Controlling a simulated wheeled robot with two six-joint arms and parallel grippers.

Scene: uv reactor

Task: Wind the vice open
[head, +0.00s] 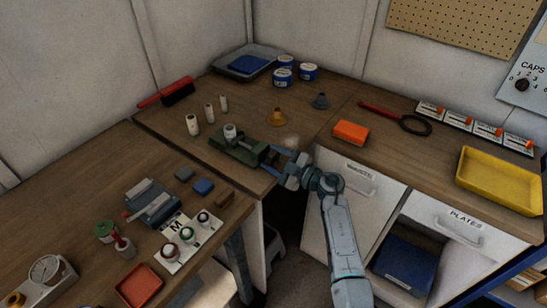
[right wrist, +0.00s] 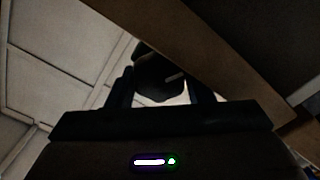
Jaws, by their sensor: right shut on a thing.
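The green vice (head: 226,146) stands at the corner of the wooden bench, with a small pale cylindrical piece (head: 230,131) at its jaws. My right gripper (head: 273,157) reaches in from the lower right to the handle end of the vice. It is shut on the vice handle, which the fingers mostly hide in the head view. In the right wrist view, a dark rounded part (right wrist: 160,78), apparently the handle, sits between the two fingers. How wide the vice jaws stand is too small to tell. My left gripper is out of view.
An orange block (head: 351,132) lies to the right. A yellow tray (head: 500,181) is at the far right. The bench edge is close to my right gripper.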

